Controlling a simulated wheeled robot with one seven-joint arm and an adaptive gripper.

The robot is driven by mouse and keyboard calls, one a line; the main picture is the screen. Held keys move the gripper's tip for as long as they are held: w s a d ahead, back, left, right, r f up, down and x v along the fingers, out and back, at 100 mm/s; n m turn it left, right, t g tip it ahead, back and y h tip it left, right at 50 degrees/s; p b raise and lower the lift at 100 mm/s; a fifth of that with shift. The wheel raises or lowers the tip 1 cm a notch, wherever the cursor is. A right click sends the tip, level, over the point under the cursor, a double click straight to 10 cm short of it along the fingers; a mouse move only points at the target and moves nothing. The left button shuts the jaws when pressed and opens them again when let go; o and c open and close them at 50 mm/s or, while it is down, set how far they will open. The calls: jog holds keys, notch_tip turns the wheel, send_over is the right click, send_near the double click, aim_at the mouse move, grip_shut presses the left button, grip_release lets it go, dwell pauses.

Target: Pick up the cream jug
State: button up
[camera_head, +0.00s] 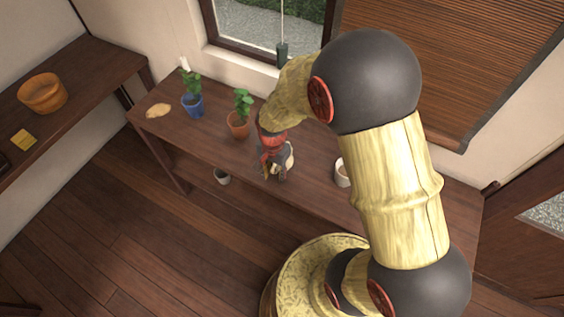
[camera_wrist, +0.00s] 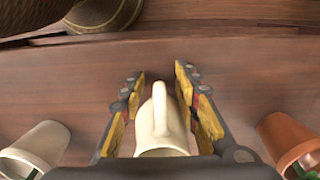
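The cream jug (camera_wrist: 161,128) stands on the dark wooden table with its handle pointing up the wrist picture, between my fingers. In the head view only a pale part of the jug (camera_head: 289,157) shows beside my gripper, which hides the rest. My gripper (camera_wrist: 158,76) is open, with one finger on each side of the handle. A gap shows on the left of the handle; the right finger is very close, and I cannot tell if it touches. In the head view my gripper (camera_head: 273,173) points down at the table.
A terracotta pot with a plant (camera_head: 238,126) and a white pot (camera_head: 342,174) flank the jug on the table (camera_head: 317,150). A blue potted plant (camera_head: 193,105) and a tan flat item (camera_head: 158,110) are farther left.

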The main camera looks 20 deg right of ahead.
jog(key=c, duration=0.3)
grip_shut()
dwell(0.8)
